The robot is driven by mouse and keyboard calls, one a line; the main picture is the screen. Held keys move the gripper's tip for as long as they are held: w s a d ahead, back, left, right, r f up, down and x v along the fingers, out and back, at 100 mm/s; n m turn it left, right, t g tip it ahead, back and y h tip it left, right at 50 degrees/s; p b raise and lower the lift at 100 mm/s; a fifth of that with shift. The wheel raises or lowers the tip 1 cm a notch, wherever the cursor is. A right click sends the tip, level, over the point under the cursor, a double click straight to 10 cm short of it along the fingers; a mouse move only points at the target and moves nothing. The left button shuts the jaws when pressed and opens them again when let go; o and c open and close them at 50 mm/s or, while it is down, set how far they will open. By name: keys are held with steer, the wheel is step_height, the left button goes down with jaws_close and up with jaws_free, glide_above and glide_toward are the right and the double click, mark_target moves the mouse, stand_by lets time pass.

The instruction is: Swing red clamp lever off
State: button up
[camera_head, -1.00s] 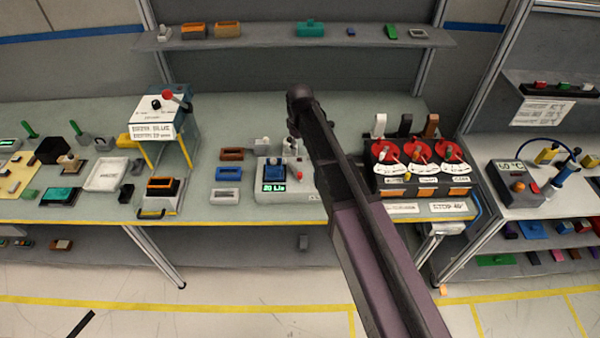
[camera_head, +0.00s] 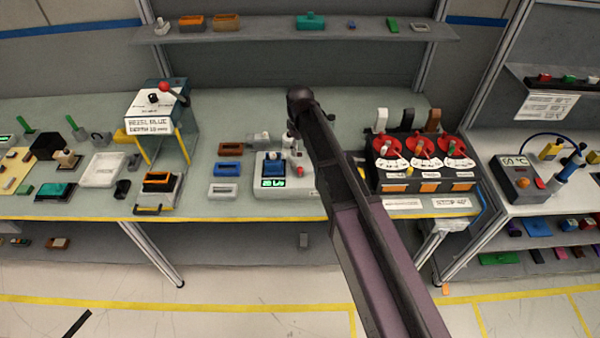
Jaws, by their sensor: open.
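A small red part (camera_head: 299,169), possibly the red clamp lever, shows at the right side of a grey fixture (camera_head: 302,190) with a green display. A blue block (camera_head: 270,168) sits in this fixture. A lever with a red ball (camera_head: 164,87) also stands on the white-topped stand at left, so I cannot tell for sure which is the clamp lever. My gripper (camera_head: 292,127) is at the far end of my dark arm, above the fixture's back right. It is open and appears empty; my wrist and arm hide most of it and part of the fixture.
A rack with red dials (camera_head: 421,145) stands close to the right of my arm. A white tray (camera_head: 103,169) lies farther left. A shelf (camera_head: 290,34) crosses above the bench.

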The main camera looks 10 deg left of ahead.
mark_target(300, 168)
steer(key=shift+f+b, duration=5)
steer(key=shift+f, duration=0.25)
steer(key=shift+c, duration=0.2)
jaws_close()
